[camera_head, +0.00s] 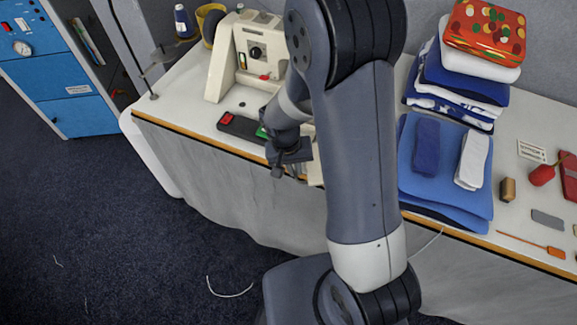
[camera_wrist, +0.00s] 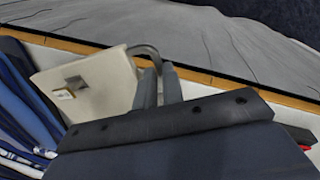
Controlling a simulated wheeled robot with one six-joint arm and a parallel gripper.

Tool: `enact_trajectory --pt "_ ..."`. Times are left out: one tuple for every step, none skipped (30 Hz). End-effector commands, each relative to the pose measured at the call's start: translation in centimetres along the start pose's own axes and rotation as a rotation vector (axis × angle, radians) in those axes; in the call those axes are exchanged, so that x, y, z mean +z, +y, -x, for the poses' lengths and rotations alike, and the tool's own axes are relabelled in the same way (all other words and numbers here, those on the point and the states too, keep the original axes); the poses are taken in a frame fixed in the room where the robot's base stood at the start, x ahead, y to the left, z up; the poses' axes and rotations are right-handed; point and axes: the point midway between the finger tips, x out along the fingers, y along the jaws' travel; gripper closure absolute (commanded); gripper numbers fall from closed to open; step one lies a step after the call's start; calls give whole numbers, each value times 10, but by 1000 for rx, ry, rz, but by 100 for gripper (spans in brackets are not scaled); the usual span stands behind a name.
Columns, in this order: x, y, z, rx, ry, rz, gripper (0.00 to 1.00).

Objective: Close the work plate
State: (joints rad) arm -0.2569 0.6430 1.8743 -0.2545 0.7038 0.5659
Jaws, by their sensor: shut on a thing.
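The cream work plate (camera_wrist: 112,88) shows at the left of the wrist view, with a small metal piece and label on its face. A curved grey metal handle (camera_wrist: 148,50) rises from its side to my gripper's fingers (camera_wrist: 158,85). The fingers are close together and shut on this handle. In the head view, my gripper (camera_head: 281,168) is at the table's front edge, in front of the cream machine (camera_head: 241,72). A cream part of the plate (camera_head: 316,174) shows beside it, mostly hidden by my arm.
A dark strip with a red button (camera_head: 237,126) lies before the machine. Folded blue cloths (camera_head: 418,190) and a stack of linens (camera_head: 462,85) stand right of my arm. Small tools, including an orange-handled one (camera_head: 555,251), lie farther right. The floor in front is clear apart from thread scraps.

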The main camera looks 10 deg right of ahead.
Motion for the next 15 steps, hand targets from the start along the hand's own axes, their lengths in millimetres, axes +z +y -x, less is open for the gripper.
enact_trajectory --pt "1 3 -1 -1 6 21 100" --pt "1 5 -1 -1 9 35 100" --pt "2 7 -2 -1 12 54 100" --pt "3 8 -2 -1 15 69 100" --pt "3 10 -2 -1 18 84 100" --pt "4 12 -2 -1 21 104 100" --pt "4 14 -3 -1 24 118 100" --pt "5 16 -3 0 26 134 100" --pt "6 18 -3 0 29 153 100" --pt "6 20 -4 0 32 168 100" --pt "6 22 -4 0 35 183 100" --pt "7 24 -4 -1 39 202 100" --pt "7 26 -4 -1 42 217 100" --pt "7 27 -4 -1 44 232 100" --pt "8 30 -5 -1 47 251 100"
